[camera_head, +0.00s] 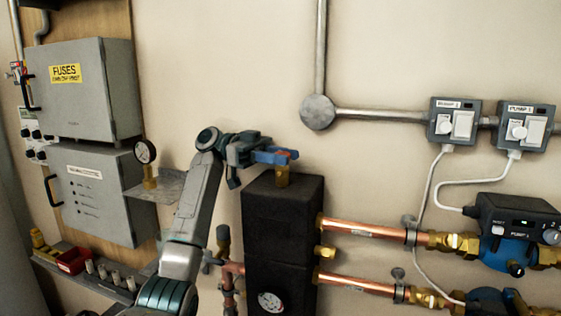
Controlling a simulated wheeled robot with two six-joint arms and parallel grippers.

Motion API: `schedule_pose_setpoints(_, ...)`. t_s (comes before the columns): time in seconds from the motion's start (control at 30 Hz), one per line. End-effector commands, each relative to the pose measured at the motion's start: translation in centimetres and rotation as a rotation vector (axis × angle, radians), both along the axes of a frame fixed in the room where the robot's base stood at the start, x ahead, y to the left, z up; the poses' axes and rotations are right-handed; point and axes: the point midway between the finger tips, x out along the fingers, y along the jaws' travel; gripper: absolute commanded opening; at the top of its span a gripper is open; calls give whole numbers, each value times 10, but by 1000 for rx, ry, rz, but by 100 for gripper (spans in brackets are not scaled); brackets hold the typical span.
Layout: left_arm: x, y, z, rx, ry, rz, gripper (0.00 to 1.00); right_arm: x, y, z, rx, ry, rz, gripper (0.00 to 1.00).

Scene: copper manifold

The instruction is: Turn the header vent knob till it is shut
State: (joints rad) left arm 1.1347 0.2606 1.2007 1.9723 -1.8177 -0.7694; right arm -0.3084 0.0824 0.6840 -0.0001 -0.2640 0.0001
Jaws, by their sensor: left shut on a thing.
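The header vent knob appears as a blue handle (278,156) with a red end, on a brass fitting (282,176) on top of the black insulated header (283,214). My left gripper (268,154) reaches in from the left and is shut on the blue knob, just above the header's top. Its fingers cover part of the knob, and I cannot tell the knob's exact turn. My right gripper is not in view.
Copper pipes (365,231) run right from the header to blue pumps (495,247). A pressure gauge (145,151) stands on a metal shelf (160,187) beside my left arm. Grey electrical boxes (85,90) hang at left. Bare wall (230,60) lies above the gripper.

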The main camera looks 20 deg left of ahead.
Motion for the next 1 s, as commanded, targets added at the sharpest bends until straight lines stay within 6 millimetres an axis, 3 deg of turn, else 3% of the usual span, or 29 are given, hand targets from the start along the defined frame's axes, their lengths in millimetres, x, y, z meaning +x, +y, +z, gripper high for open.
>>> schedule_pose_setpoints(0.6, 0, 0, -2, 4, 2, -46, 8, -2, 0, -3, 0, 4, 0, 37)
schedule_pose_setpoints(0.63, 0, -1, -2, 4, 2, -46, 32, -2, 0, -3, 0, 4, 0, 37)
schedule_pose_setpoints(0.73, 0, 0, -2, 3, 2, -45, 52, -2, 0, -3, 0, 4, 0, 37)
schedule_pose_setpoints(1.0, 0, 0, -1, 1, 2, -44, 52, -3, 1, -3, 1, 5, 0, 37)
